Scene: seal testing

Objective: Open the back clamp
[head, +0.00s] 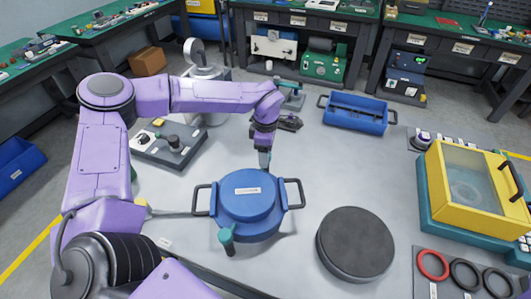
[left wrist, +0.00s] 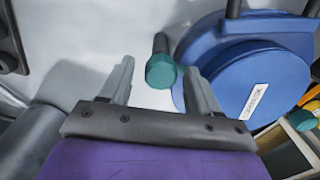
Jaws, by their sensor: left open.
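A blue round vessel (head: 249,208) with a labelled lid and two black side handles stands on the table. Its front clamp (head: 226,240) has an upright teal grip. My left gripper (head: 264,162) points down at the vessel's back edge and hides the back clamp in the head view. In the left wrist view, my left gripper (left wrist: 160,70) is open. A clamp handle with a teal end and dark shaft (left wrist: 162,66), at the vessel's back, shows between the fingertips, with gaps either side. The blue vessel (left wrist: 245,75) is just right of it. My right gripper is not in view.
A black round disc (head: 355,244) lies right of the vessel. A blue tray (head: 355,114) is behind it. A yellow-framed box (head: 465,190) and several rings (head: 432,264) are at the right. A grey control panel (head: 168,143) is at the left. Bare table lies between these.

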